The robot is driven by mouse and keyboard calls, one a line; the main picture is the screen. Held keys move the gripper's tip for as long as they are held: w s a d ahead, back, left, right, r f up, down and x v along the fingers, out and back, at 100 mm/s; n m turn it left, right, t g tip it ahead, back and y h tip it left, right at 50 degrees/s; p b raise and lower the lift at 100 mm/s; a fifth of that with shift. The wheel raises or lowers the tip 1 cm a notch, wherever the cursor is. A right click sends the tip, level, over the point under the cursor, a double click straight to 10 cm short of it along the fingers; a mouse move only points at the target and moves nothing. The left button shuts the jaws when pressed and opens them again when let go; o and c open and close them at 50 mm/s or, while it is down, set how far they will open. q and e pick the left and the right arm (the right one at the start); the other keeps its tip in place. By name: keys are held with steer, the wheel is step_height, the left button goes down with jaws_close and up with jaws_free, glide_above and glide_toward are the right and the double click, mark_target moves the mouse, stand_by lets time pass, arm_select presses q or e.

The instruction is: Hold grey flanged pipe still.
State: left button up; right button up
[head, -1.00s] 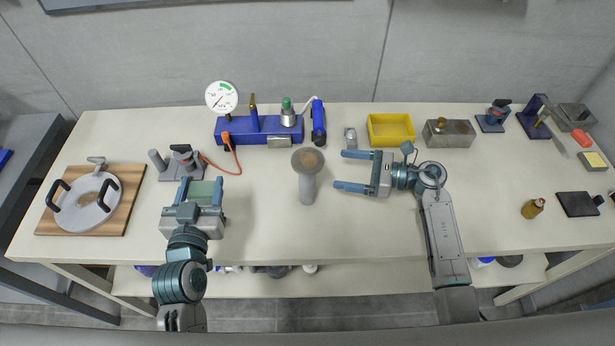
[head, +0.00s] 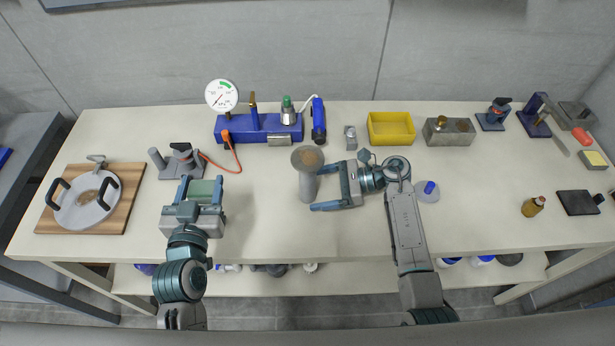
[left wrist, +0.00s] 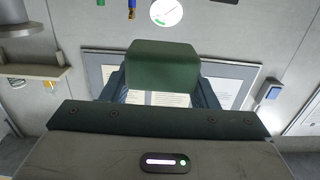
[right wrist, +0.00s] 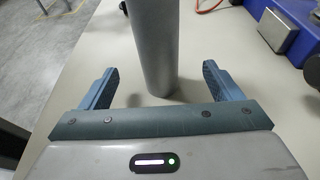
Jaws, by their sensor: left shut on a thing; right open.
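The grey flanged pipe (head: 307,180) stands upright near the middle of the table, its wide flange with a brownish centre on top. In the right wrist view the pipe (right wrist: 156,45) rises just beyond and between the fingers. My right gripper (head: 314,190) is open, with its fingertips on either side of the pipe; I see no finger touching it. My left gripper (head: 201,188) is shut on a green block (head: 201,195), left of the pipe. The green block also fills the space between the fingers in the left wrist view (left wrist: 162,68).
Behind the pipe is a blue gauge manifold (head: 258,127) with an orange cable. A white disc with a blue knob (head: 427,191) lies right of my right arm.

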steer(key=shift+b+x, duration=0.45)
steer(key=shift+x, duration=0.65)
steer(key=shift+f, duration=0.1)
steer(key=c, duration=1.3)
steer(key=c, duration=0.4)
steer(key=shift+f, duration=0.2)
